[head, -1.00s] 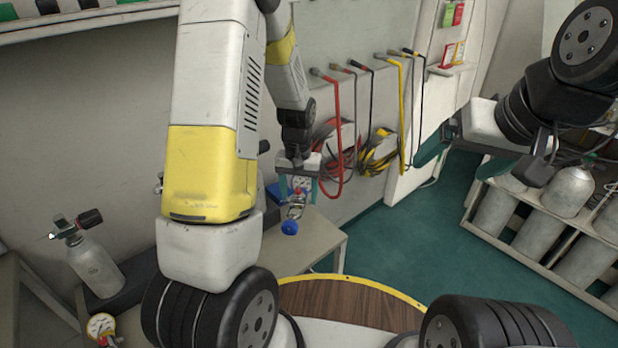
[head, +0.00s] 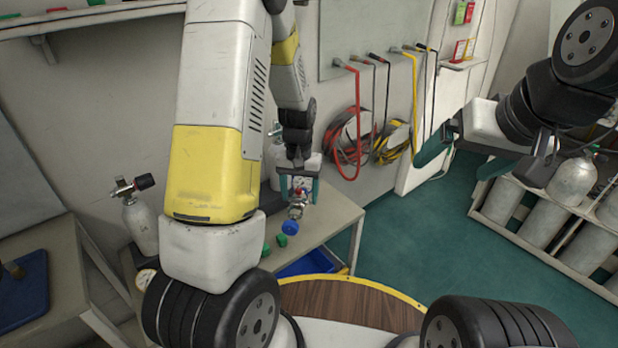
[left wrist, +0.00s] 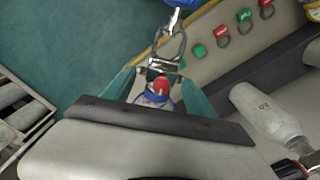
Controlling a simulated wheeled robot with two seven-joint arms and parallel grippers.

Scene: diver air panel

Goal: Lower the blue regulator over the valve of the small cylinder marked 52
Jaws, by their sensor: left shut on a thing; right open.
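My left gripper (head: 298,188) is shut on the regulator (head: 297,208), whose blue knob (head: 290,228) hangs below the fingers, above the bench. In the left wrist view the regulator's metal yoke (left wrist: 170,45) and red knob (left wrist: 161,85) show between the fingers. A small grey cylinder (head: 142,226) with a black-knobbed valve stands left of my left arm. Another cylinder (head: 274,163) is partly hidden behind the arm. My right gripper (head: 465,155) is open and empty.
Red and yellow hoses (head: 350,140) hang on the wall behind. A rack of cylinders (head: 520,225) stands at right. The green floor between is clear.

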